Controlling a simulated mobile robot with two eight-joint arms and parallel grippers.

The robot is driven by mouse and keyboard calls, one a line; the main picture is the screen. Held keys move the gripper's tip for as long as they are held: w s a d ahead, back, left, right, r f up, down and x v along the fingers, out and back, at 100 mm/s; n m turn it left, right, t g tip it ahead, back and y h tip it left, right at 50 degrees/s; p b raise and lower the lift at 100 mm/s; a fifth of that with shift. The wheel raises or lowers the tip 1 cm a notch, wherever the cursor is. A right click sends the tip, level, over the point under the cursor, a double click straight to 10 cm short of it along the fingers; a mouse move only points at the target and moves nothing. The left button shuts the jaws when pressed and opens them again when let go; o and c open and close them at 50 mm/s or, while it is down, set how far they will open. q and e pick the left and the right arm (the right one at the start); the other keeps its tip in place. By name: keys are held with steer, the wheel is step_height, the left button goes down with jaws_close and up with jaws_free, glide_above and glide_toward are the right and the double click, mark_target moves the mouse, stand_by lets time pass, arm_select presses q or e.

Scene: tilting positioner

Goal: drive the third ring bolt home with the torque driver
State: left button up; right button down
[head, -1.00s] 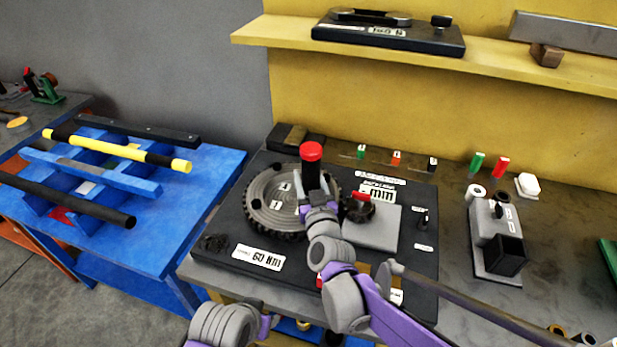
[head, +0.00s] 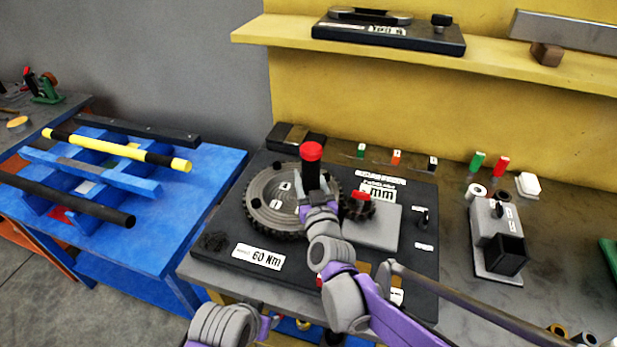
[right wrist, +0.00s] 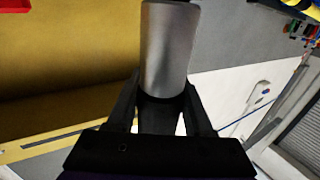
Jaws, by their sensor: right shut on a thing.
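The torque driver (head: 311,170), a dark upright cylinder with a red cap, stands over the right part of the round grey toothed plate (head: 262,212). My right gripper (head: 314,194) is shut on the driver. In the right wrist view a grey metallic cylinder, the driver (right wrist: 168,50), sits between its two dark fingers (right wrist: 160,110). The driver's lower end and any bolt under it are hidden by the gripper. The plate carries small white number labels and dark holes. Part of my left arm shows at the bottom edge; its fingers are not visible.
The plate sits on a black base (head: 222,256) with a 60 Nm label. A small dark gear with a red top (head: 358,205) and a grey block (head: 378,228) stand right of it. A grey fixture (head: 497,235) is further right. A blue rack (head: 180,225) stands left.

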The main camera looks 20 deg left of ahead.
steer(key=shift+r+p, duration=0.6)
steer(key=shift+r, duration=2.4)
